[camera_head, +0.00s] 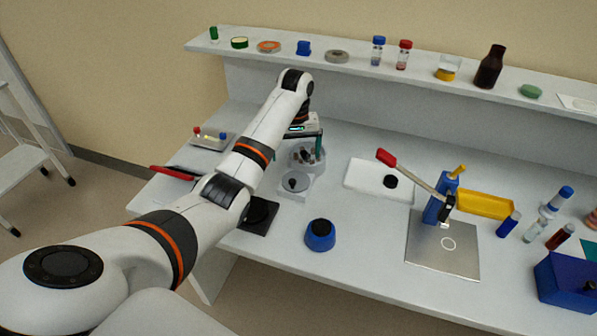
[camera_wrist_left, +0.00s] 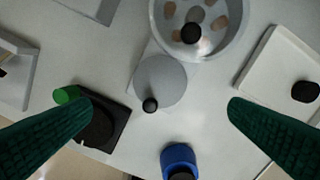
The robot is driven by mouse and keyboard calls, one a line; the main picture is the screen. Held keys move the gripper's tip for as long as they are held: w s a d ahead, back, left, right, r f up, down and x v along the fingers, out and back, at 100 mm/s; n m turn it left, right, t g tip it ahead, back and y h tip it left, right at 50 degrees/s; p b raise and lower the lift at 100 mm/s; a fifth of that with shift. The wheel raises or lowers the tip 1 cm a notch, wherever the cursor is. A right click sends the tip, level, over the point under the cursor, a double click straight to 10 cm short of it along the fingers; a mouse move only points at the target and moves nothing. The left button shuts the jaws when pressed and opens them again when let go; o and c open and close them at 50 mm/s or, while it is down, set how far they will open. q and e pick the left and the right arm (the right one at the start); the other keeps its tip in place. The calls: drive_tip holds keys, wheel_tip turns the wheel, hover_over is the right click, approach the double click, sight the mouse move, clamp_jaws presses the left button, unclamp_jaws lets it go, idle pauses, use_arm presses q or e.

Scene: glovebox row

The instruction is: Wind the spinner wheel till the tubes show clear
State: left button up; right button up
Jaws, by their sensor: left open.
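The spinner stands near the middle of the bench: a clear round drum (camera_head: 304,158) with a flat grey wheel (camera_head: 295,183) in front of it. In the left wrist view the wheel (camera_wrist_left: 165,76) has a black knob (camera_wrist_left: 150,105) near its rim. The drum (camera_wrist_left: 156,25) shows brown round spots, perhaps tube ends, around a grey hub, with a black knob in front; whether the tubes are clear I cannot tell. My left gripper (camera_wrist_left: 160,106) is open and empty, its green fingers apart on either side of the wheel's knob. In the head view its finger (camera_head: 318,147) shows beside the drum.
A blue pot with a black top (camera_head: 320,235) and a black block (camera_head: 258,216) stand in front of the spinner. A white tray (camera_head: 365,173) lies to the right, then a blue lever press (camera_head: 437,205) on a metal plate. A shelf (camera_head: 365,66) with jars runs behind.

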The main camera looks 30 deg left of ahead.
use_arm(q)
hover_over(296, 176)
drive_tip(key=s+d, duration=0.1)
drive_tip(key=s, duration=0.1)
wheel_tip(296, 176, down, 5)
drive_tip(key=shift+f+p, duration=0.2)
drive_tip(key=shift+p, duration=0.25)
drive_tip(key=f, duration=0.3)
drive_tip(key=shift+w+f, duration=0.25)
drive_tip(key=shift+f, duration=0.1)
drive_tip(key=shift+s+f, duration=0.1)
drive_tip(key=shift+f, duration=0.2)
use_arm(e)
drive_tip(key=shift+s+d+r, duration=0.2)
drive_tip(key=shift+s+r, duration=0.3)
drive_tip(key=shift+r, duration=0.15)
use_arm(q)
drive_tip(key=shift+f, duration=0.1)
use_arm(e)
drive_tip(key=shift+s, duration=0.15)
use_arm(q)
drive_tip(key=c, duration=1)
use_arm(e)
drive_tip(key=shift+s+a, duration=0.2)
drive_tip(key=shift+s, duration=0.05)
use_arm(q)
drive_tip(key=shift+m, duration=0.3)
use_arm(e)
drive_tip(key=shift+r, duration=0.15)
